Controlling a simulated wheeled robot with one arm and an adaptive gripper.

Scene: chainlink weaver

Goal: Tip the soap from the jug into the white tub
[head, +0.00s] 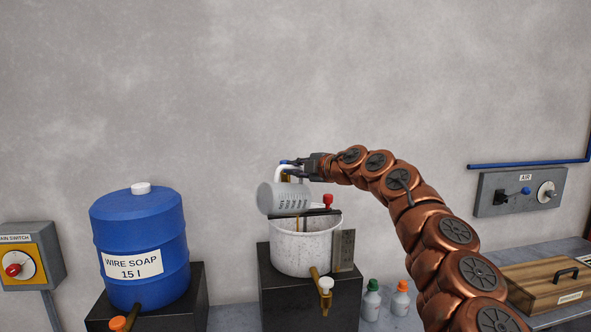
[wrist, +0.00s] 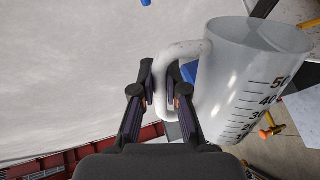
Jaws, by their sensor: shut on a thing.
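The clear-grey measuring jug (head: 285,199) lies tipped nearly on its side above the left part of the white tub (head: 300,255). It shows large in the wrist view (wrist: 250,75), with dark volume marks and its white handle (wrist: 163,75) between my fingers. My gripper (head: 290,164) is shut on that handle; its fingertips also show in the wrist view (wrist: 161,95). The tub stands upright on a black block, with a dark bar across its top. I cannot see the soap or the inside of the tub.
A blue wire soap drum (head: 140,245) stands on a black block at left. Small bottles (head: 372,300) and a wooden box (head: 550,285) are at right.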

